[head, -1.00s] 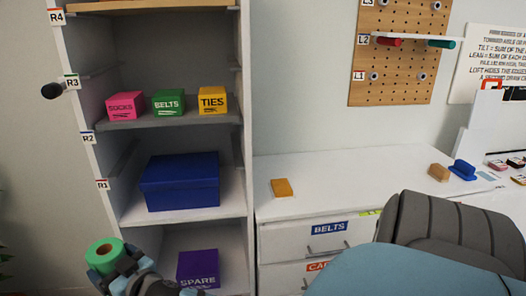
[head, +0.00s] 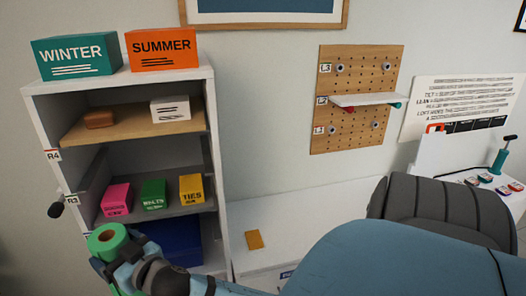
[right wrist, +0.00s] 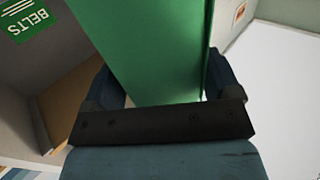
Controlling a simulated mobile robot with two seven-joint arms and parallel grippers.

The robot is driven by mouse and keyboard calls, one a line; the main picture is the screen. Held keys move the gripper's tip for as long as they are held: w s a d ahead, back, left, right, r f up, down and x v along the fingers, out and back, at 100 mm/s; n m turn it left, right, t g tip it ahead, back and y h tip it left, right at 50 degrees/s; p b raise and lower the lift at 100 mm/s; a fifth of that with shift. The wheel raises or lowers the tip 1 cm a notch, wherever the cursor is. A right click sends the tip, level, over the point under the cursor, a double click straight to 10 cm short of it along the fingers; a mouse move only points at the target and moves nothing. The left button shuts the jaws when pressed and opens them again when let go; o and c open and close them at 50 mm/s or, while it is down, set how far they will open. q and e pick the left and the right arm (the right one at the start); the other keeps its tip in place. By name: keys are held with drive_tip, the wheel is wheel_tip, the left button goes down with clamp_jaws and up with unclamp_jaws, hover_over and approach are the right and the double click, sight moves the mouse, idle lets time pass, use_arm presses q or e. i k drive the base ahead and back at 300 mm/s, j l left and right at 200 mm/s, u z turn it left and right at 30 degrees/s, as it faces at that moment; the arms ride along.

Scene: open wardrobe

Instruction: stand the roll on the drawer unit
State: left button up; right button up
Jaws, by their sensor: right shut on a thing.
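The roll is green with a tan core (head: 106,236) and shows at the lower left of the head view, end up and a little tilted. My right gripper (head: 112,252) is shut on it and holds it up in front of the shelf unit. In the right wrist view the green roll (right wrist: 150,45) fills the space between the fingers (right wrist: 155,85). The white drawer unit (head: 320,208) stands right of the shelf unit, its top mostly bare; its front is mostly hidden by my arm. My left gripper is not in view.
A tan block (head: 254,240) lies on the drawer unit's top near its left end. The white shelf unit (head: 217,170) holds several boxes, including green BELTS (head: 153,194). A pegboard (head: 375,70) with a small shelf hangs behind. A grey chair back (head: 425,210) stands at right.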

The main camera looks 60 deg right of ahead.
sight(301, 232)
drive_tip(key=k+z, duration=0.1)
drive_tip(key=z, duration=0.3)
drive_tip(key=l+z, duration=0.1)
drive_tip(key=z, duration=0.3)
drive_tip(key=k+l+z, duration=0.1)
drive_tip(key=z, duration=0.3)
drive_tip(key=l+z, duration=0.1)
drive_tip(key=z, duration=0.3)
drive_tip(key=k, duration=0.05)
